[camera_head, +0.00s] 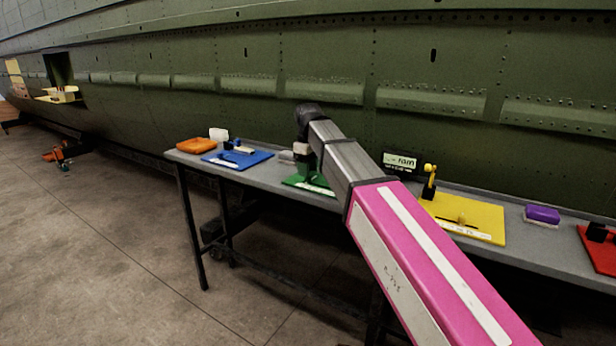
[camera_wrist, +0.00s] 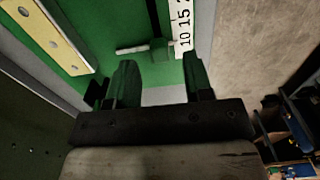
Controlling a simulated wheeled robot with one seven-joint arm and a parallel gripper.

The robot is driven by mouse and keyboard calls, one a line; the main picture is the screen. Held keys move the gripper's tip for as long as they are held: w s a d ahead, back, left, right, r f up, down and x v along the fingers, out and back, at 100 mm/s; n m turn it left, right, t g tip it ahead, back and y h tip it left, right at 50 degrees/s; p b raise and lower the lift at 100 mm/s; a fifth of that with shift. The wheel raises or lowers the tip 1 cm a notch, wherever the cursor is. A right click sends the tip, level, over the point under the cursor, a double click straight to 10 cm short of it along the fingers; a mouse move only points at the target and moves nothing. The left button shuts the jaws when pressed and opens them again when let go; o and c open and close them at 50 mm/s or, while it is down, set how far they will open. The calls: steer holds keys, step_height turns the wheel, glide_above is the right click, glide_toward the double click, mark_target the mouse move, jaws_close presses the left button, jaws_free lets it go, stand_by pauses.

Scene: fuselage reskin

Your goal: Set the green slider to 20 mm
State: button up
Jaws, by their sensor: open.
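In the wrist view, the green slider (camera_wrist: 160,49) sits at a dark slot on the green board (camera_wrist: 95,22), with a pale bar (camera_wrist: 132,48) sticking out to its left. The white scale (camera_wrist: 184,28) beside it shows 10, 15 and a cut-off 2. The slider stands near the 10; its exact reading cannot be told. My gripper (camera_wrist: 160,75) is open, its two dark green fingers pointing at the board, with the slider just beyond and between the tips. In the head view the green board (camera_head: 295,182) is mostly hidden behind my arm.
On the grey table (camera_head: 365,206) stand a blue board (camera_head: 238,160), orange block (camera_head: 196,146), display (camera_head: 401,161), yellow board (camera_head: 480,217), purple block (camera_head: 542,214) and red board (camera_head: 604,257). The green fuselage wall (camera_head: 330,60) rises close behind. A yellow plate (camera_wrist: 45,33) lies on the green board.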

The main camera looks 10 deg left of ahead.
mark_target(320, 186)
steer(key=shift+f, duration=1.45)
jaws_close()
steer(key=d, duration=0.1)
steer(key=s+d, duration=0.1)
steer(key=d, duration=0.2)
steer(key=shift+s+d, duration=0.3)
steer(key=shift+d, duration=0.05)
steer(key=shift+a, duration=0.1)
jaws_free()
